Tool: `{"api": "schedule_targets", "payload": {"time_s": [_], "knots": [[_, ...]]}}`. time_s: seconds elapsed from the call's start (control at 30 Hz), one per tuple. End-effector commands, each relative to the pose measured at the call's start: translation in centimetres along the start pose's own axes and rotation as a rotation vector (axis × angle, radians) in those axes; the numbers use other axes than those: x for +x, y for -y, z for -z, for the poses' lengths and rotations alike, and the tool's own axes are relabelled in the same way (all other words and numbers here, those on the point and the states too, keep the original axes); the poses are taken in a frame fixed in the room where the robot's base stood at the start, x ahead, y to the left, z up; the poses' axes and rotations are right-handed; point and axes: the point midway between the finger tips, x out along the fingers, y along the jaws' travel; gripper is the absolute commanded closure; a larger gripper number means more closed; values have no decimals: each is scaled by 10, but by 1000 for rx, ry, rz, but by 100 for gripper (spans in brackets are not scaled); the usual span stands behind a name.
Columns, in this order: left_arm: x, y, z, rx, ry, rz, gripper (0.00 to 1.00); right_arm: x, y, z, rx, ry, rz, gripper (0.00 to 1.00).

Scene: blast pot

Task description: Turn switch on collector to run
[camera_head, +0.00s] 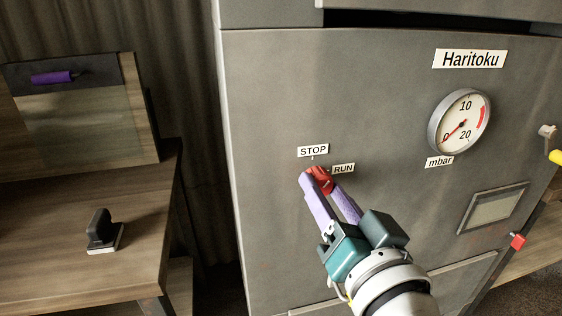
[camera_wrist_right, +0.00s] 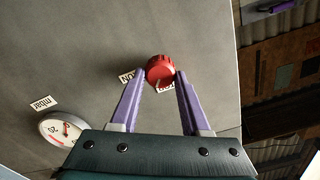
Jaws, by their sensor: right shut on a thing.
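The collector is a grey metal cabinet (camera_head: 270,100) with a red rotary switch (camera_head: 322,176) on its front. A STOP label (camera_head: 313,151) sits above the switch and a RUN label (camera_head: 343,169) to its right. My right gripper (camera_head: 317,181) reaches up from below with its purple fingers shut on the switch. In the right wrist view the red switch (camera_wrist_right: 161,70) sits between the fingertips (camera_wrist_right: 160,76). The fingers partly cover the switch, and I cannot tell which label it points to. My left gripper is not in view.
A round pressure gauge (camera_head: 459,121) under a Haritoku label (camera_head: 470,59) is to the right, its needle near 0. A small window panel (camera_head: 492,208) is below it. A wooden bench (camera_head: 60,240) with a dark-handled block (camera_head: 103,230) stands at the left.

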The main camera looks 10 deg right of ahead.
Motion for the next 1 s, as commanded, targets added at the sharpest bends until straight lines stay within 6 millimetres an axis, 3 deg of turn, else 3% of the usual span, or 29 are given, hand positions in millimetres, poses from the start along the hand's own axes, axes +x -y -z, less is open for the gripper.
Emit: {"api": "schedule_targets", "payload": {"time_s": [0.6, 1.0], "knots": [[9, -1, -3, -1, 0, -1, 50, 0, -2, -1, 574, 1, 1, 100], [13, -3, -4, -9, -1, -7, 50, 0, -2, -1, 819, 0, 0, 100]]}}
